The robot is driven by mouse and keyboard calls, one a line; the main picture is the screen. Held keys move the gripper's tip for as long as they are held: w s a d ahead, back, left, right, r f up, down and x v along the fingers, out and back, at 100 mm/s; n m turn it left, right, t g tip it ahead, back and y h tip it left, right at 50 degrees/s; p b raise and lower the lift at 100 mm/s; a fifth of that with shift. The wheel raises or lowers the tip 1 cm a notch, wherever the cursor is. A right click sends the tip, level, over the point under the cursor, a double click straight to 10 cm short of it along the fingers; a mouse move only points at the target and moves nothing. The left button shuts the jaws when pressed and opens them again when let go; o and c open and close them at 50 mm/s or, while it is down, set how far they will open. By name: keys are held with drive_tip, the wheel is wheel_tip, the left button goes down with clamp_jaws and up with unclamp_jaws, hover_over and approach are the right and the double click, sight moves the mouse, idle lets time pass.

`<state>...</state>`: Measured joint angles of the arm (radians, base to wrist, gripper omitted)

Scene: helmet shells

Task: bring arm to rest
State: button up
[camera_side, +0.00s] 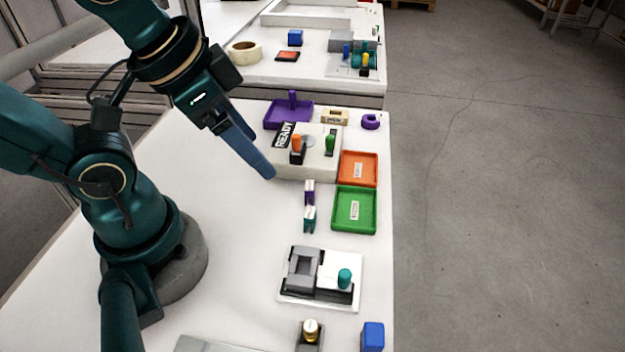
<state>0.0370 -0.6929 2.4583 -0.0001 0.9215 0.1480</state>
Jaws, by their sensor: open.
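My gripper (268,172) is at the end of my teal arm, its long blue-grey fingers pointing down and to the right above the white table (190,160). The fingers overlap in this view, so the gap between them is hidden. I see nothing held at the fingertips. The tips appear beside the left end of a pale block (318,164) with a READY label (284,135). I cannot tell whether they touch it. No helmet shell can be made out.
Orange (371,155) and green (370,215) trays line the right edge. A purple tray (275,121) lies behind the block. Small purple (309,186) and teal (309,224) pieces stand in front. A grey-and-white fixture (290,291) and blue block (373,335) are nearer. The table's left-middle is clear.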

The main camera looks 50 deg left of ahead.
drive_tip(key=shift+s+a+n, duration=0.1)
drive_tip(key=shift+a+n, duration=0.2)
drive_tip(key=shift+n, duration=0.8)
idle(0.4)
